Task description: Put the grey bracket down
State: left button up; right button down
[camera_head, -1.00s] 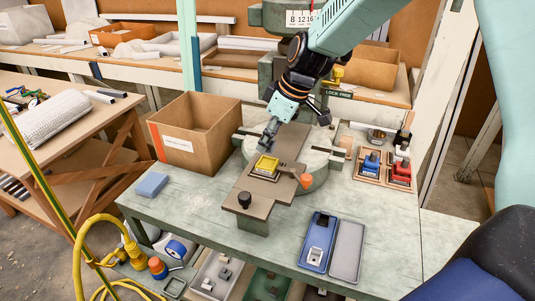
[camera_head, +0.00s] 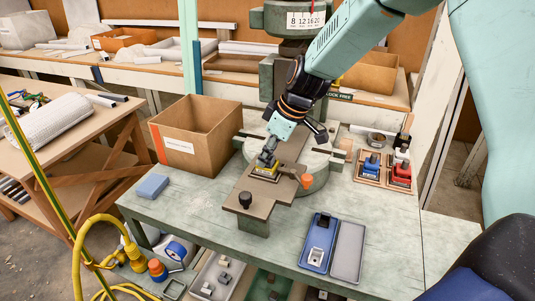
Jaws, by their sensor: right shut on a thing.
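My right gripper (camera_head: 267,160) comes down from the upper right and is shut on the grey bracket. The bracket is small and mostly hidden by the fingers, so its exact outline cannot be told. I cannot tell whether the bracket touches the nest. My left gripper is not in view.
A cardboard box (camera_head: 207,165) stands left of the press. An open blue case (camera_head: 318,245) lies in front at right. Red (camera_head: 401,173) and blue (camera_head: 371,166) fixtures stand on the right. A black knob (camera_head: 245,200) rises from the plate.

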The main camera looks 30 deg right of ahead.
jog(key=shift+s+f, duration=0.35)
jog(key=shift+f, duration=0.3)
jog(key=c, duration=1.4)
grip_release()
jog(key=shift+a, duration=0.1)
jog(key=o, duration=0.3)
jog(key=shift+w+f, duration=0.1)
jog(key=shift+w, duration=0.05)
jog(key=shift+o, duration=0.2)
jog(key=shift+w+f, duration=0.1)
jog(key=shift+w, duration=0.05)
jog(key=shift+s, duration=0.2)
jog(key=shift+w, duration=0.1)
jog(key=shift+r, duration=0.2)
